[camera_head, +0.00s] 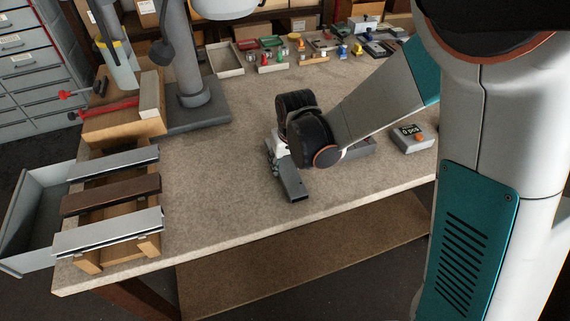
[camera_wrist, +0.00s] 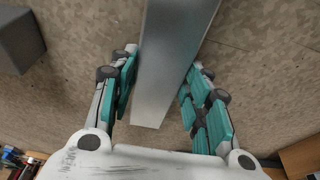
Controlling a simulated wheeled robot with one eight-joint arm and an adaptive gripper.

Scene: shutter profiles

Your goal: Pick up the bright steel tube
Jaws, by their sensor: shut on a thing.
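The bright steel tube (camera_wrist: 168,60) runs down from the top edge of the wrist view to an end between the teal finger pads. My gripper (camera_wrist: 160,90) is shut on it, with a finger on each side. In the head view my gripper (camera_head: 277,160) is low over the middle of the bench. A grey square tube (camera_head: 294,186) sticks out from it towards the front edge; it looks darker there.
Several profiles, silver (camera_head: 108,235) and brown (camera_head: 110,194), lie across a wooden rack (camera_head: 148,246) at the left. A counter box (camera_head: 412,138) stands to the right. Trays (camera_head: 225,60) and small parts line the back. The bench (camera_head: 215,185) is clear left of my gripper.

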